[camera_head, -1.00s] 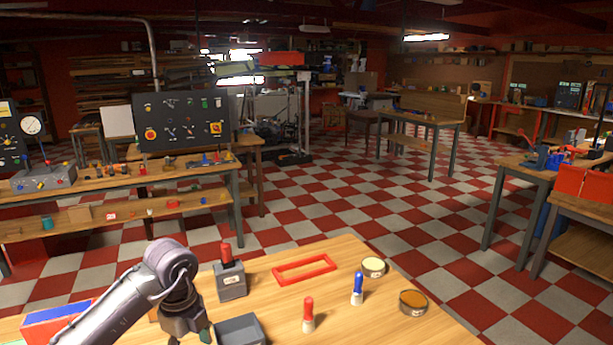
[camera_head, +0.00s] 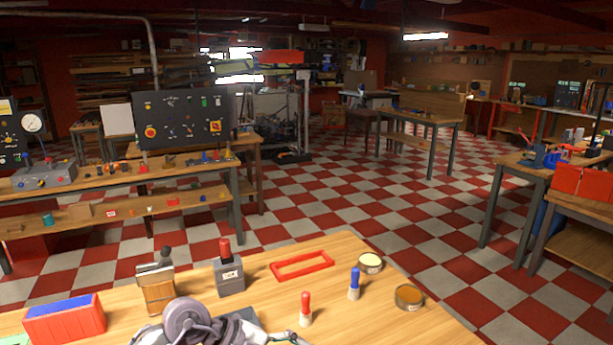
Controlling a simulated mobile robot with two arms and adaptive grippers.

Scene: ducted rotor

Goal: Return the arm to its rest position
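My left arm shows at the bottom of the head view, low over the near edge of the wooden table (camera_head: 345,260). Its gripper (camera_head: 285,338) is only partly in view at the bottom edge, to the right of the arm's round joint. I cannot tell whether its fingers are apart, and I see nothing held in it. The arm covers most of a grey tray (camera_head: 248,318). My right gripper is not in view.
Around the arm stand a red box with blue top (camera_head: 64,320), a wooden holder (camera_head: 157,290), a grey block with red handle (camera_head: 229,277), red-handled (camera_head: 305,310) and blue-handled (camera_head: 354,284) pieces.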

